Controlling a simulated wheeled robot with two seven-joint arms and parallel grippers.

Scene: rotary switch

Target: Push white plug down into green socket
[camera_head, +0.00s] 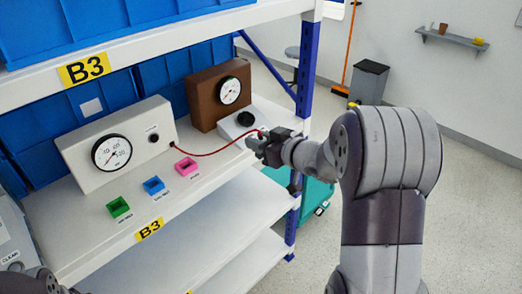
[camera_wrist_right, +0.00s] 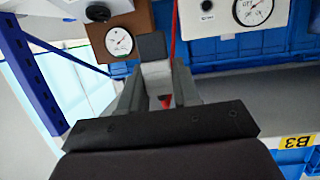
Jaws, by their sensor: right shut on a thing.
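The green socket (camera_head: 118,207) is a small open block on the shelf's front part, at the left of a row of three. My right gripper (camera_head: 266,146) is at the shelf's right end, far to the right of the green socket. It is shut on a pale piece (camera_wrist_right: 156,72) between its fingers, taken as the white plug, mostly hidden by the fingers. A red cable (camera_head: 215,152) runs from the white gauge box (camera_head: 100,147) to this gripper. My left gripper is not in view; only part of my left arm shows at the bottom left.
A blue socket (camera_head: 153,185) and a pink socket (camera_head: 186,166) stand right of the green one. A brown gauge box (camera_head: 205,98) and a black knob (camera_head: 245,118) on a white base are behind. The upper shelf (camera_head: 150,45) overhangs. The shelf front is clear between sockets.

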